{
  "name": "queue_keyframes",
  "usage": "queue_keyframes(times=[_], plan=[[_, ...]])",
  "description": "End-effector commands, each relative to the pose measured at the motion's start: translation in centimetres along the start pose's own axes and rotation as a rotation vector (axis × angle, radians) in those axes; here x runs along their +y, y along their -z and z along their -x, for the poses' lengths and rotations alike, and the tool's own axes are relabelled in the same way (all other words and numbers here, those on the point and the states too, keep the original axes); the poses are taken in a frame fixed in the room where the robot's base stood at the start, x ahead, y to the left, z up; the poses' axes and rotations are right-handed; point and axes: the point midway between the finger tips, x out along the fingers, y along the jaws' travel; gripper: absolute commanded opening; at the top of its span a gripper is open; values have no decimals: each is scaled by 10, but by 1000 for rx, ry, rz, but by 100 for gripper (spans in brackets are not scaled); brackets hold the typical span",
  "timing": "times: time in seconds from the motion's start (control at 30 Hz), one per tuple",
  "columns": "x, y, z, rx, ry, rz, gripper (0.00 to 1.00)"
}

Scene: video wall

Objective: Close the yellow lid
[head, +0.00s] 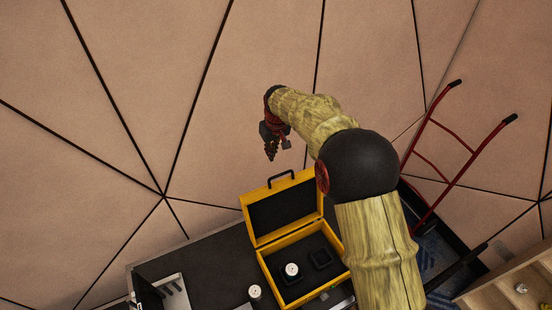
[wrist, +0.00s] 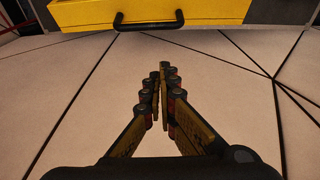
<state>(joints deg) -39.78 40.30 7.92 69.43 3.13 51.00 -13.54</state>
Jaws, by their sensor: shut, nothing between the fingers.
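A yellow case stands on a dark table, with its yellow lid (head: 248,222) raised upright on the far side. The lid has a black lining and a black handle (head: 282,179) on its top edge. The case's lower part (head: 272,274) is open and holds a round white-topped item (head: 292,269) in its dark insert, beside an empty square recess. My gripper (head: 271,155) is above and behind the lid, apart from it, with fingers pointing down. In the wrist view, my gripper (wrist: 160,72) has its fingertips together and empty, and the lid (wrist: 200,12) and handle (wrist: 148,24) lie ahead.
A small white-topped cylinder (head: 255,292) stands on the dark table (head: 205,262) left of the case. A grey metal item (head: 172,290) is at the table's left. A red hand truck (head: 447,180) and wooden shelf (head: 515,280) are right. The panelled wall is behind my gripper.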

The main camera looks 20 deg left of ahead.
Motion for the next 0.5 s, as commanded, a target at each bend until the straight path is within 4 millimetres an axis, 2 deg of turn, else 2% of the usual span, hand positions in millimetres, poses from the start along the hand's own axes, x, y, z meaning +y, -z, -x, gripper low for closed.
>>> queue_keyframes(times=[0.3,0.5], plan=[[0,-1,-55,-3,0,-1,0],[0,-1,-85,-3,0,-1,0]])
